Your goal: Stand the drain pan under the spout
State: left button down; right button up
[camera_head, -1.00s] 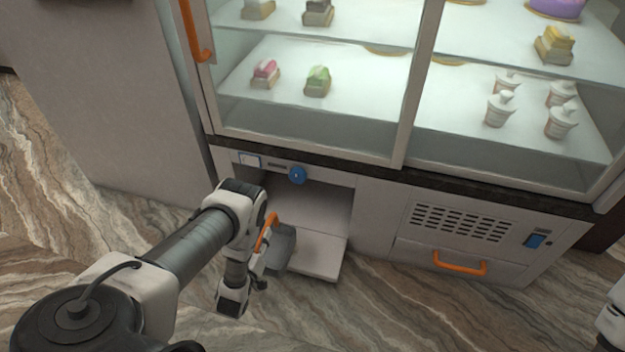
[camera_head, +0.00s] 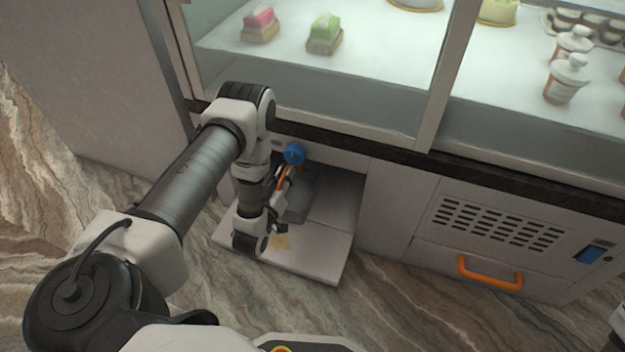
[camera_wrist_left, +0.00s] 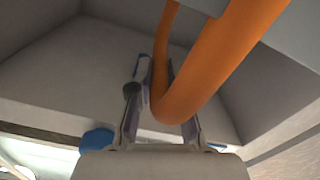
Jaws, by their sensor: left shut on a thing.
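The drain pan (camera_head: 302,198) is a grey pan with an orange handle (camera_head: 286,182). It is at the open bay under the counter, partly hidden by my left arm. My left gripper (camera_head: 281,200) is shut on the handle. In the left wrist view the orange handle (camera_wrist_left: 205,75) runs between the two fingers of my left gripper (camera_wrist_left: 162,85). A blue knob (camera_head: 294,154) is at the top of the bay, just above the pan; it also shows in the left wrist view (camera_wrist_left: 97,140). I cannot make out the spout itself.
The pale bay floor (camera_head: 318,262) sticks out at the front and bears a yellowish stain (camera_head: 281,242). To the right are a vent grille (camera_head: 490,225) and a drawer with an orange handle (camera_head: 490,273). A glass case of sweets stands above. The marbled floor in front is clear.

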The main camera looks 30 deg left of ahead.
pick_arm(q)
jog(key=w+b, duration=0.1)
jog(key=w, duration=0.2)
jog(key=w+d+f+b, duration=0.1)
jog(key=w+b, duration=0.1)
jog(key=w, duration=0.2)
jog(key=w+b, duration=0.1)
jog(key=w, duration=0.2)
jog(key=shift+w+d+f, duration=0.25)
jog(key=shift+w+d, duration=0.1)
notch_tip(320, 180, down, 4)
jog(key=b, duration=0.3)
jog(key=shift+r, duration=0.2)
pick_arm(e)
jog(key=shift+t, duration=0.3)
jog(key=f, duration=0.3)
jog(key=w+f, duration=0.1)
jog(key=f, duration=0.6)
jog(key=shift+w+d, duration=0.1)
jog(key=shift+w, duration=0.3)
pick_arm(q)
jog(key=shift+r, duration=0.3)
jog(key=c, duration=1.5)
grip_release()
jog(key=shift+f, duration=0.2)
jog(key=o, duration=0.4)
pick_arm(e)
jog(key=shift+r, duration=0.2)
